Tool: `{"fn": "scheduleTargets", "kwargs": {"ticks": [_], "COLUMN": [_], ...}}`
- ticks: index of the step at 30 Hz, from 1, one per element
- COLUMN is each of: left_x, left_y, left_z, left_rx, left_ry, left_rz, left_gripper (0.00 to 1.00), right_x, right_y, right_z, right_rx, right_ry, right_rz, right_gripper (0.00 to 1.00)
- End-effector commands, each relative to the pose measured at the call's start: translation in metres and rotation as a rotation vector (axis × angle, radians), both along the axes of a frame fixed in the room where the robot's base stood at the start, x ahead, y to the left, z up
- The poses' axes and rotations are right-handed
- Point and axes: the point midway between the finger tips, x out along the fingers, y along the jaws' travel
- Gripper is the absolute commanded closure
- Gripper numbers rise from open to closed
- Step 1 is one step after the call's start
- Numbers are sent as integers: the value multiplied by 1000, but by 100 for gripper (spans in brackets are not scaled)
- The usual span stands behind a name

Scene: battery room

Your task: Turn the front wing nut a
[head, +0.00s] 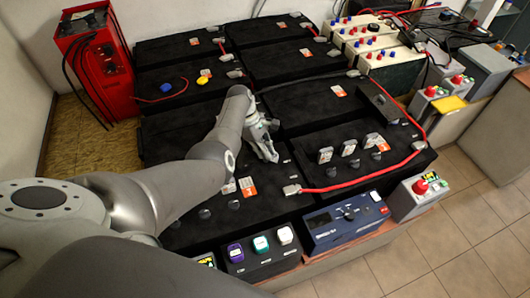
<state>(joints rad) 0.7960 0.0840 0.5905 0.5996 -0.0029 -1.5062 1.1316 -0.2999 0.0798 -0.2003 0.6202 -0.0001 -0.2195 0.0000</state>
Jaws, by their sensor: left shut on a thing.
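My left arm reaches in from the left over the black batteries. My left gripper (264,148) points down at the top of a front black battery (278,195) and is shut. The front wing nut is not clearly visible; the fingers cover the spot they are closed on, and the thing between them is too small to make out. My right gripper is not in view.
Small grey upright fittings (349,148) stand on the battery to the right. A red cable (345,187) runs along its front. A blue box (347,222) and a grey box with a red button (421,189) stand in front. A red charger (97,62) stands back left.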

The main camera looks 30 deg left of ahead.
Motion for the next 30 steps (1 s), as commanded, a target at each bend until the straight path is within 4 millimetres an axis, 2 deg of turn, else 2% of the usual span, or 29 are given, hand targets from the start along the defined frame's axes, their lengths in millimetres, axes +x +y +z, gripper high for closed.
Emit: {"fn": "scheduleTargets", "kwargs": {"ticks": [1, 18, 30], "left_x": [0, 2, 1], "left_y": [0, -1, -1], "left_z": [-4, -4, -2], "left_rx": [1, 0, -1], "left_ry": [2, 1, 2], "left_rz": [-45, -550, -732], "left_gripper": [100, 100, 100], "right_x": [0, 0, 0], "right_y": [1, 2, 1], "right_z": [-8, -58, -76], "right_rx": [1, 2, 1], "right_ry": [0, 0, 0], "right_rz": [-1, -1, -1], "right_gripper": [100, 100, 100]}}
